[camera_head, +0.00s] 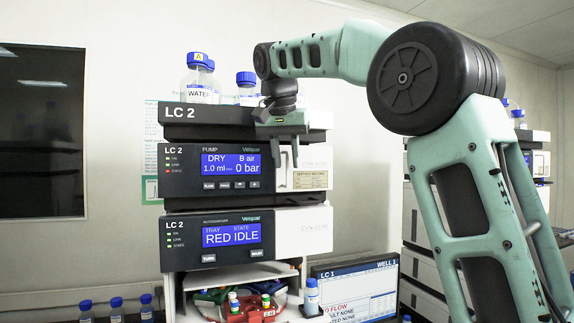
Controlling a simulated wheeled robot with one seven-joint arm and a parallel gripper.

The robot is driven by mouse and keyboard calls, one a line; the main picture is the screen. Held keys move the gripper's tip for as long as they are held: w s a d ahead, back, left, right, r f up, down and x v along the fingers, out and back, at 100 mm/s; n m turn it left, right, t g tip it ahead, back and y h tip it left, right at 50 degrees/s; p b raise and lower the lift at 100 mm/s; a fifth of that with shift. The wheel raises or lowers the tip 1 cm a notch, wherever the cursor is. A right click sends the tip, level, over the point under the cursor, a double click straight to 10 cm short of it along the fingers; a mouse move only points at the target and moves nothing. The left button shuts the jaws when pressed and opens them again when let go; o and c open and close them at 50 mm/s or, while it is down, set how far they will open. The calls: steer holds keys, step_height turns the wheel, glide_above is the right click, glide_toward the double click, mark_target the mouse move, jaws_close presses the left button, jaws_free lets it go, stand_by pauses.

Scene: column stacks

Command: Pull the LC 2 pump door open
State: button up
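The LC 2 pump module (217,171) is the second unit down in the stack, with a lit screen reading "DRY" and "0 bar". Its white door (318,165) is the panel right of the screen and looks shut. A pale upright grip or recess (284,178) shows at the door's left edge. My gripper (287,156) points down in front of the door's upper left part. Its two fingers are apart with nothing seen between them. I cannot tell whether they touch the door. The gripper hides part of the door's upper left corner.
The LC 2 top tray (230,118) carries blue-capped bottles (200,80). The autosampler (218,235) sits under the pump. Below are a red rack (250,312) and an LC 1 monitor (357,290). My arm spans the right side, before another stack (534,160).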

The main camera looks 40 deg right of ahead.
steer(key=shift+x, duration=0.8)
jaws_close()
steer(key=shift+s, duration=0.1)
